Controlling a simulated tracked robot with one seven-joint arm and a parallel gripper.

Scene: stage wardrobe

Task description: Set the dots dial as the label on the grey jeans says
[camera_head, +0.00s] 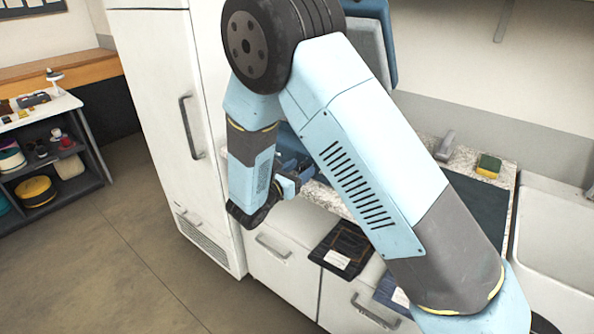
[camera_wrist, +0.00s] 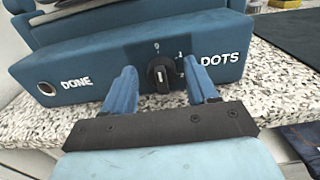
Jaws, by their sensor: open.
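The dots dial (camera_wrist: 161,74) is a black knob on the front of a blue machine (camera_wrist: 110,65), left of the white word DOTS. Small white marks sit above and right of it; its setting is too small to read surely. My gripper (camera_wrist: 162,90) is open, its blue fingers either side of the dial with gaps visible. It shows in the head view (camera_head: 290,180), partly behind my arm. A dark charcoal folded garment (camera_head: 350,240), perhaps the grey jeans, hangs over the counter front. Its white label (camera_head: 337,259) is unreadable here.
A DONE button (camera_wrist: 46,88) is at the machine's left front. Blue jeans (camera_head: 384,288) with a label hang right of the dark garment, partly behind my arm. A sponge (camera_head: 488,165) lies on the speckled counter (camera_wrist: 60,120), near a sink (camera_head: 560,240). A white fridge (camera_head: 165,110) stands left.

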